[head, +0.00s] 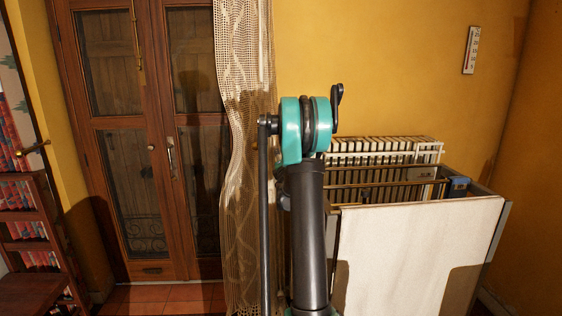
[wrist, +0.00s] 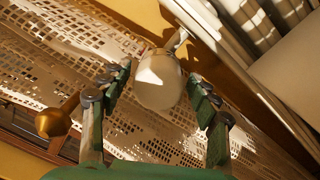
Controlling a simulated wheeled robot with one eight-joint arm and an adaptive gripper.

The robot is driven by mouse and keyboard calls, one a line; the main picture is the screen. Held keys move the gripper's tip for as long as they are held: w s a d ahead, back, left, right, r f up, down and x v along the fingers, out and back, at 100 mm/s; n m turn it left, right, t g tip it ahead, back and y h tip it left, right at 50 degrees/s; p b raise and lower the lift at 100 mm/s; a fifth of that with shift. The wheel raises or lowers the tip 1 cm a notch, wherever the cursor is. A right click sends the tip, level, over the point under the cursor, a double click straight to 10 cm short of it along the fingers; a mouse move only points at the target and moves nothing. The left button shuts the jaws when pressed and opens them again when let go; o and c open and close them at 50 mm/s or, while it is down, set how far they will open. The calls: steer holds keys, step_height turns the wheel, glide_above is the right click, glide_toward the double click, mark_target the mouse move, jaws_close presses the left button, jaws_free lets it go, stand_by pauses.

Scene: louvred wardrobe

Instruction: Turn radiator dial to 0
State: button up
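The radiator dial (wrist: 158,85) is a pale, rounded knob in the upper middle of the wrist view. A short metal fitting (wrist: 178,42) runs from it toward the radiator. My gripper (wrist: 157,76) is open, with one green finger left of the dial and one right. Gaps show between the dial and both fingers; I cannot tell the depth between them. No mark on the dial is readable. The white radiator (head: 385,150) stands against the yellow wall in the head view. My arm hides the dial and gripper there.
A lace curtain (head: 240,120) hangs left of my arm and fills the wrist view's background (wrist: 60,50). A pale panel (head: 415,255) stands in front of the radiator. A brass knob (wrist: 52,122) shows left of my gripper. Wooden doors (head: 140,150) are further left.

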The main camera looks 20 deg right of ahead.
stand_by(0.3)
steer(key=v, duration=1.2)
